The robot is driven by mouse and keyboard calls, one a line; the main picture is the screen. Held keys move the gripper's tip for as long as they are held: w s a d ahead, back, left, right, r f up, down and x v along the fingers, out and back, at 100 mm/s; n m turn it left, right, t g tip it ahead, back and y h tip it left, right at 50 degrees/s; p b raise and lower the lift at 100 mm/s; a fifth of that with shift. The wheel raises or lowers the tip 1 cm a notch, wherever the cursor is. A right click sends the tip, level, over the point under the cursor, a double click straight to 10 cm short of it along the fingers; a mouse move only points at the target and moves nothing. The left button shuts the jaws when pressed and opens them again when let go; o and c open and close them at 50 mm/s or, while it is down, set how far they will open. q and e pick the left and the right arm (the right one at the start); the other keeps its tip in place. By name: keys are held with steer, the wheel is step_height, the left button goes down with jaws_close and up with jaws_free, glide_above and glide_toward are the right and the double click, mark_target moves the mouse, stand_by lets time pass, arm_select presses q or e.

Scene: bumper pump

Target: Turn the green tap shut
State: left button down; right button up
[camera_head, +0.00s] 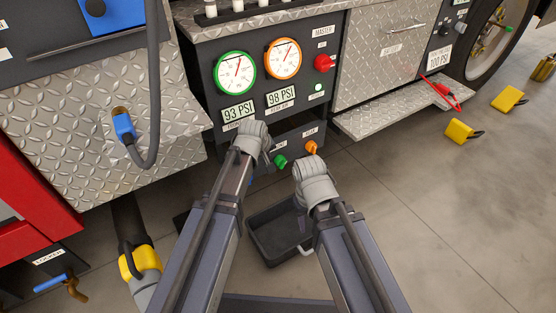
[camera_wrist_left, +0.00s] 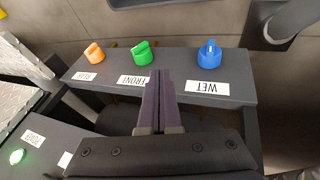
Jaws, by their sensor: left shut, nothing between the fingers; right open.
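The green tap (camera_head: 281,161) is on the dark panel below the gauges, left of the orange tap (camera_head: 311,148). In the left wrist view, the green tap (camera_wrist_left: 142,54) stands between the orange tap (camera_wrist_left: 95,54) and the blue tap (camera_wrist_left: 209,56); its label reads FRONT, upside down. My left gripper (camera_wrist_left: 162,84) is shut and empty, its fingertips near the FRONT label, just right of the green tap and apart from it. In the head view my left wrist hides its fingers. My right gripper (camera_head: 301,199) is open, low in front of the panel; its fingers are mostly hidden.
A black tray (camera_head: 270,245) lies on the floor below my grippers. Green and orange gauges (camera_head: 235,72) are above the taps. A metal step (camera_head: 395,112) juts out at the right. Yellow chocks (camera_head: 460,131) lie on the floor at right, with open floor around.

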arm_select(q)
steer(key=shift+f, duration=0.2)
steer(key=b, duration=1)
glide_toward(280, 168)
step_height(280, 168, down, 4)
steer(key=w+a, duration=0.1)
steer(key=a, duration=0.1)
steer(key=shift+w+d+f+b, duration=0.3)
steer(key=shift+w+d, duration=0.15)
steer(key=shift+d, duration=0.1)
steer(key=shift+w+d+f+b, duration=0.3)
steer(key=shift+w+d+f, duration=0.1)
steer(key=shift+d, duration=0.15)
steer(key=shift+w+d+f+b, duration=0.1)
steer(key=shift+d+f+b, duration=0.1)
steer(key=shift+f+b, duration=0.1)
steer(key=shift+a+f+b, duration=0.2)
steer(key=shift+f+b, duration=0.6)
steer(key=shift+r, duration=0.15)
steer(key=shift+r+p, duration=0.7)
steer(key=shift+p, duration=0.15)
